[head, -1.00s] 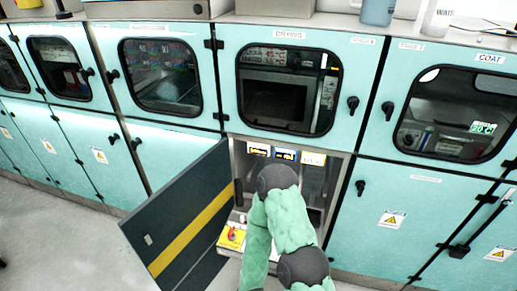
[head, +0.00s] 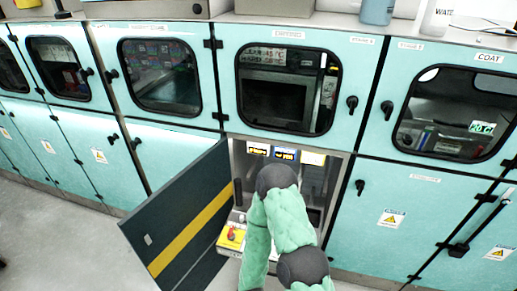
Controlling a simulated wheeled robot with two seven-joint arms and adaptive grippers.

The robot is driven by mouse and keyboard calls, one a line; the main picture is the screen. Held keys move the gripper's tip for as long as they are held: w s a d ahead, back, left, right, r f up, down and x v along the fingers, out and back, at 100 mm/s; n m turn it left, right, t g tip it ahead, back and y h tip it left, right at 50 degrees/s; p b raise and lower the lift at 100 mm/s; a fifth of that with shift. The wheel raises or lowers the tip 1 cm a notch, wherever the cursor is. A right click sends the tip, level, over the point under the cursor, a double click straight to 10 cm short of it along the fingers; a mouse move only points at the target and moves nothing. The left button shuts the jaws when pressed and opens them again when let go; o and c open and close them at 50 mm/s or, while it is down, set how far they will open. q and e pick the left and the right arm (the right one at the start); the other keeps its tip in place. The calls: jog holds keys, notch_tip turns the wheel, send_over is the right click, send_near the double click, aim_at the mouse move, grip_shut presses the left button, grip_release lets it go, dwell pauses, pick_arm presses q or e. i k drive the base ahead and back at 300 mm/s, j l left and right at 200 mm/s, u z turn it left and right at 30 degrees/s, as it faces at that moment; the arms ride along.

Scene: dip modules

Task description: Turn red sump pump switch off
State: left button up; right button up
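The red switch (head: 231,236) sits on a yellow plate (head: 226,244) at the front left inside the open lower compartment in the head view. It is too small for me to tell its exact position. One of my arms, in a green sleeve with dark joints, rises from the bottom and bends in front of the compartment, just right of the switch. Its gripper is hidden behind the arm, so I cannot see whether it touches anything. My other gripper is out of view.
The compartment's dark door (head: 187,222) with a yellow stripe stands open to the left. Small lit displays (head: 285,154) line the compartment's top. Closed teal cabinets with windows and black handles (head: 361,187) flank it. The floor at lower left is clear.

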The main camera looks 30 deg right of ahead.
aim_at(230, 234)
jog(key=i+l, duration=0.1)
jog(key=l, duration=0.7)
jog(key=i+l+u, duration=0.15)
jog(key=l, duration=0.65)
